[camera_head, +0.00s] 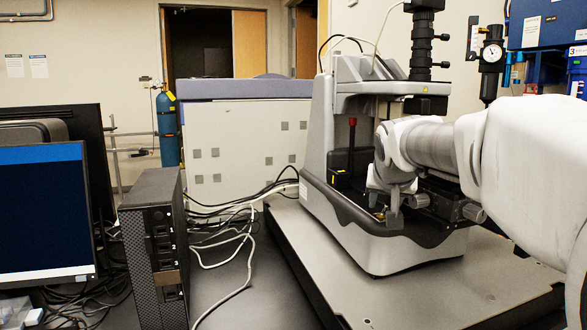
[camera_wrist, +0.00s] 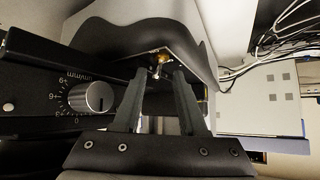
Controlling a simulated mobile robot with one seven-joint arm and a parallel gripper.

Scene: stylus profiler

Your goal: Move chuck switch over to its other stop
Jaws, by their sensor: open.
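The chuck switch (camera_wrist: 159,62) is a small metal toggle with a brass-coloured base, in the upper middle of the wrist view. It sits under the dark wavy edge of the profiler. My gripper (camera_wrist: 159,73) is open, its two dark fingers on either side of the toggle's line. The toggle's tip shows in the gap at the fingertips; I cannot tell whether either finger touches it. In the head view my gripper (camera_head: 392,222) is at the front of the stylus profiler (camera_head: 345,218), and it largely hides the switch there.
A round silver dial (camera_wrist: 91,97) with numbers is left of my fingers in the wrist view. The profiler stands on a grey slab (camera_head: 350,290). A computer tower (camera_head: 150,250), a monitor (camera_head: 42,210) and loose cables (camera_head: 240,250) are to the left.

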